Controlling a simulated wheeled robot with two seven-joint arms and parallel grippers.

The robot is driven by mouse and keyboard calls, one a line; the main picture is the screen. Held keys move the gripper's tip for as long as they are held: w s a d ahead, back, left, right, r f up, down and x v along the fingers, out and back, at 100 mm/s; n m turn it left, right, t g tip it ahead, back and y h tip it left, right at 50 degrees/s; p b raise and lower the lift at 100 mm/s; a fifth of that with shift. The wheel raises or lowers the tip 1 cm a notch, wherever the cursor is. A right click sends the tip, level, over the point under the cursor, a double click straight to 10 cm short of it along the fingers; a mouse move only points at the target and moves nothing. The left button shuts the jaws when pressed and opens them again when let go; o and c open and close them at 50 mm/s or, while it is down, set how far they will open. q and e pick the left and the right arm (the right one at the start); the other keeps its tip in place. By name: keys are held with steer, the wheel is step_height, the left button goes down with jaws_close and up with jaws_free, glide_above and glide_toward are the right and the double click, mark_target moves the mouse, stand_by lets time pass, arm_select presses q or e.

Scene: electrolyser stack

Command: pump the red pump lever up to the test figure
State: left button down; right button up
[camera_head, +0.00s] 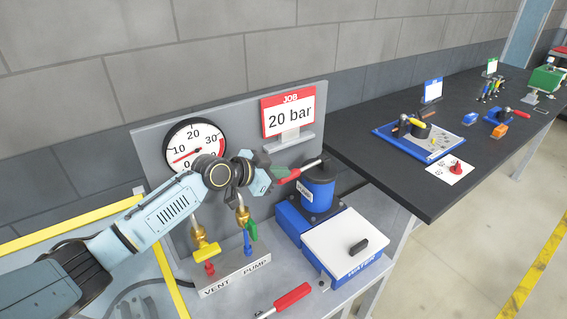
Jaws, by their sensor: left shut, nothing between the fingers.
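The pump (317,190) is a blue cylinder on a blue base. Its lever (310,164) is a metal rod slanting down to the left from the pump top, with a red grip (290,176). My left gripper (275,175) is shut and empty at the grip's left end; whether it touches the grip, I cannot tell. The round gauge (196,141) has a red needle pointing lower left, seemingly between 0 and 10; my arm hides its lower part. The job sign (289,113) reads 20 bar. My right gripper is not in view.
A panel marked VENT and PUMP (234,275) has yellow, red, blue and green valve parts. A white-lidded WATER tank (346,243) stands in front of the pump. Another red-handled tool (291,298) lies at the front. A dark bench (385,180) with other equipment extends right.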

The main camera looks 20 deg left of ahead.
arm_select(q)
steer(key=shift+s+r+p, duration=0.1)
steer(key=shift+r+p, duration=0.5)
steer(key=p+v, duration=0.1)
steer(key=v, duration=1)
steer(key=shift+s+d, duration=0.25)
step_height(320, 180, up, 6)
steer(key=w+d+b, duration=0.1)
steer(key=w+b, duration=0.1)
steer(key=b, duration=0.2)
steer(key=shift+w+d, duration=0.2)
steer(key=shift+d, duration=0.2)
